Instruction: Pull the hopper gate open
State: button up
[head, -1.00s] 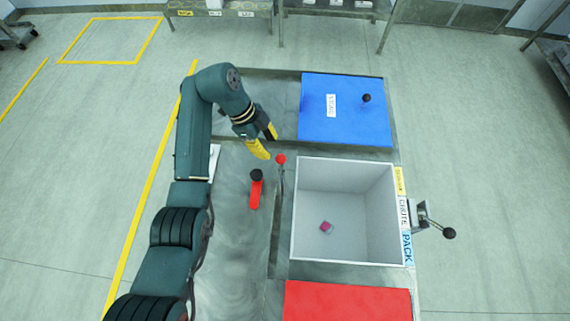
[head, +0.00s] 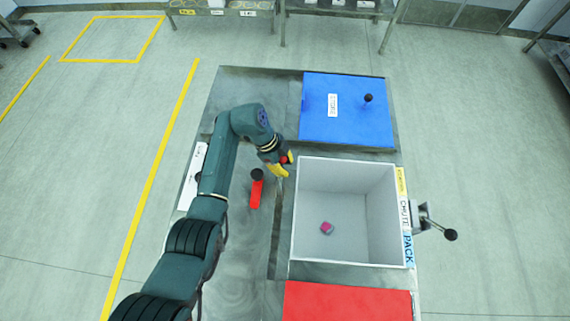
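My gripper (head: 284,164) has yellow fingertips and is beside the left wall of the open grey box. A small red ball knob (head: 284,160) shows between the fingertips, partly hidden by them. I cannot tell whether the fingers press on it or only stand around it. The knob is at the narrow strip between the box and the metal table top. The open grey box (head: 385,205) holds a small pink cube (head: 326,228) on its floor. No label in view names the hopper gate, so I cannot tell for sure which part it is.
A red lever with a black knob (head: 256,188) stands left of the box. A blue lid (head: 350,115) with a black knob lies behind the box, a red panel (head: 345,302) in front. A black-knobbed handle (head: 450,234) sticks out right, near the CHUTE and PACK labels.

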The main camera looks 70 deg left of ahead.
grip_shut()
jog(key=shift+w, duration=0.15)
jog(key=shift+d+r, duration=0.1)
jog(key=shift+d, duration=0.05)
